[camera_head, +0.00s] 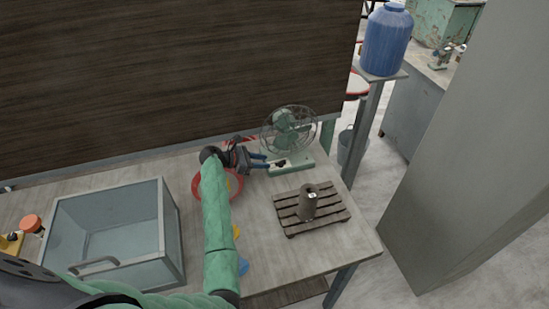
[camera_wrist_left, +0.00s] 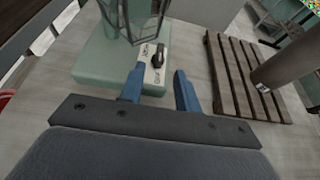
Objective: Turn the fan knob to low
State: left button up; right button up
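A green desk fan (camera_head: 287,141) with a wire cage stands at the back right of the table. In the left wrist view its green base (camera_wrist_left: 98,62) carries a pale label plate with a dark knob (camera_wrist_left: 158,57) on it. The plate's lettering is too small to read for certain. My left gripper (camera_head: 262,162) reaches toward the base from the left. In the left wrist view its two blue fingers (camera_wrist_left: 158,88) are apart with nothing between them, and the knob lies just beyond their tips. My right gripper does not show.
A slatted wooden rack (camera_head: 331,213) with a grey cylinder (camera_head: 308,202) stands in front of the fan. A red round item (camera_head: 198,187) lies under my left arm. A clear-walled box (camera_head: 176,262) fills the table's left part.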

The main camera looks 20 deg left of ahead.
aim_at(275, 167)
pick_arm(q)
jog(key=p+x, duration=0.2)
jog(key=x, duration=0.2)
jog(key=shift+w+d, duration=0.25)
jog(key=shift+w, duration=0.1)
jog(key=shift+w+d+f, duration=0.15)
jog(key=shift+d+f, duration=0.2)
jog(key=shift+d, duration=0.1)
grip_shut()
